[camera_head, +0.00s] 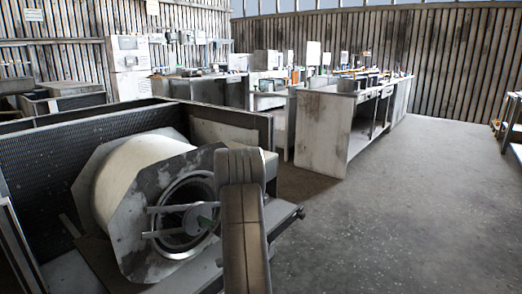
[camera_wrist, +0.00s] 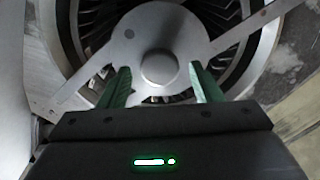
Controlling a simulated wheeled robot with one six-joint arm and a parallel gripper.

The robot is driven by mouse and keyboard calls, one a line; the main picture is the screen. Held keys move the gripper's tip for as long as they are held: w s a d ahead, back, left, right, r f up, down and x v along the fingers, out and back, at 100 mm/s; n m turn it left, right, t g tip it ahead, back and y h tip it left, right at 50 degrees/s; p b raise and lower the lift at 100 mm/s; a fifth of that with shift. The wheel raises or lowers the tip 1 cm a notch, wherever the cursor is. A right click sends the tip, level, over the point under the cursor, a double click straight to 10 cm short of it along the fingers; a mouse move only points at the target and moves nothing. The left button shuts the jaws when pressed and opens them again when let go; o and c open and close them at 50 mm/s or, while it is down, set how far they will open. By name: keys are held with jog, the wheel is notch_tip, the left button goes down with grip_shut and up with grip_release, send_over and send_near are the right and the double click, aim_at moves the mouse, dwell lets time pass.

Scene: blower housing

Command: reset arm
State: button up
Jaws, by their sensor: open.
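My gripper (camera_wrist: 160,82) shows in the wrist view with its two green fingers spread apart and nothing between them. It faces the round metal hub (camera_wrist: 160,66) of the blower, with the fingertips in front of the hub plate. In the head view the blower housing (camera_head: 133,178) is a pale drum with worn grey end plates, and its round opening (camera_head: 188,205) faces right. My arm stands in front of the housing's right side. A bit of green finger shows at the hub in the head view. Whether the fingers touch the hub is unclear.
A dark panelled enclosure (camera_head: 60,150) surrounds the blower at the back and left. White workbenches (camera_head: 335,130) with equipment stand behind. A white cabinet (camera_head: 128,68) stands at the back left. The grey concrete floor (camera_head: 410,200) to the right is clear.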

jog(key=n+b, duration=0.8)
jog(key=n, duration=0.2)
jog(key=shift+s+a+r, duration=0.1)
jog(key=shift+s, duration=0.05)
jog(key=shift+n, duration=0.3)
